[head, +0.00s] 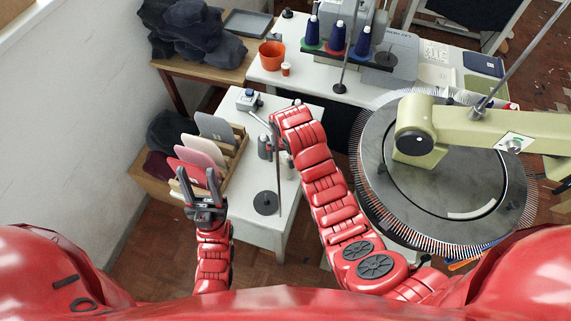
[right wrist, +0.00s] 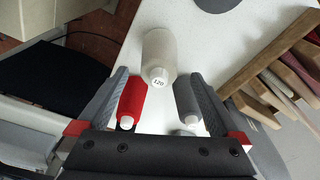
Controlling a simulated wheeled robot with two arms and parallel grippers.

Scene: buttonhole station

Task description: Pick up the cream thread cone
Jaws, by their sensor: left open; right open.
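The cream thread cone (right wrist: 160,52) lies in the upper middle of the right wrist view, its tip labelled 120 facing the camera. My right gripper (right wrist: 158,75) is open and empty, with its fingers either side of the cream cone's near end. A red cone (right wrist: 131,97) and a grey cone (right wrist: 187,98) also show between the fingers. In the head view my right gripper (head: 268,127) is over the small white table, and the cones are partly hidden by my arm. My left gripper (head: 200,181) is open and empty near the wooden rack.
A wooden rack (right wrist: 250,60) with upright boards is close on the right. The white table (head: 246,205) holds a thin stand with a round black base (head: 265,203). A large round machine (head: 372,165) stands to the right.

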